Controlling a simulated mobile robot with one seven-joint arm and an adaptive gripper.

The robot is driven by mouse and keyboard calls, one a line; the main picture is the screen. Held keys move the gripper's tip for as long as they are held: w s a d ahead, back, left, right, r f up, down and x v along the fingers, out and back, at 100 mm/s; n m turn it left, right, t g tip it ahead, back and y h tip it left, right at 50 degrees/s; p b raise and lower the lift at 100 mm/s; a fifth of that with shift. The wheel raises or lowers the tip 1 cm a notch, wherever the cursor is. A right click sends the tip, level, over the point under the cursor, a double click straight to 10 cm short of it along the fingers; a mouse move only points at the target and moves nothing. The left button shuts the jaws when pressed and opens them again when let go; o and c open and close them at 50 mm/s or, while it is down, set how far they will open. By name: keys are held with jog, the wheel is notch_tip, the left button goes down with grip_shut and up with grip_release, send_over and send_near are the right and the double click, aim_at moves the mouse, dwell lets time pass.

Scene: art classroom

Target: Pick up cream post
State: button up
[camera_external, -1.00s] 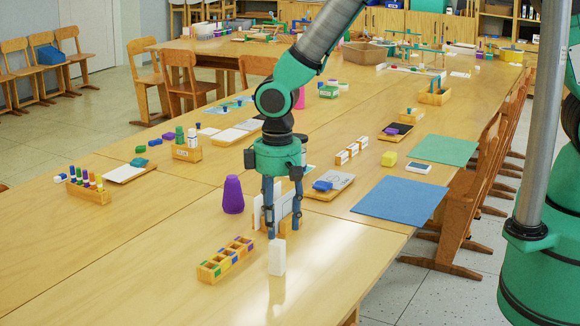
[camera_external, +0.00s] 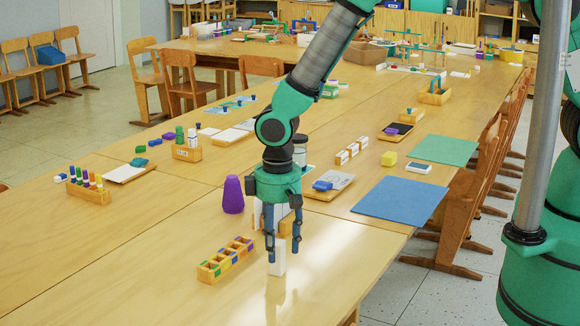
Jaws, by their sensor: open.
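The cream post (camera_external: 278,262) is a small upright white block standing on the wooden table (camera_external: 200,265) near its front. My gripper (camera_external: 284,257) points straight down over it with its fingers apart. The left finger overlaps the post's upper left edge in the picture, and the right finger is just to its right and a little higher. The top of the post shows between the fingers. I cannot tell whether either finger touches it.
A wooden compartment box (camera_external: 226,259) with coloured pieces stands left of the post. A purple cone (camera_external: 233,195) and a white upright piece (camera_external: 257,214) stand behind. A blue mat (camera_external: 400,199) lies right. The table front is clear.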

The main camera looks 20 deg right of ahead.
aim_at(279, 258)
jog(key=shift+f+b, duration=0.35)
jog(key=shift+f, duration=1.6)
grip_shut()
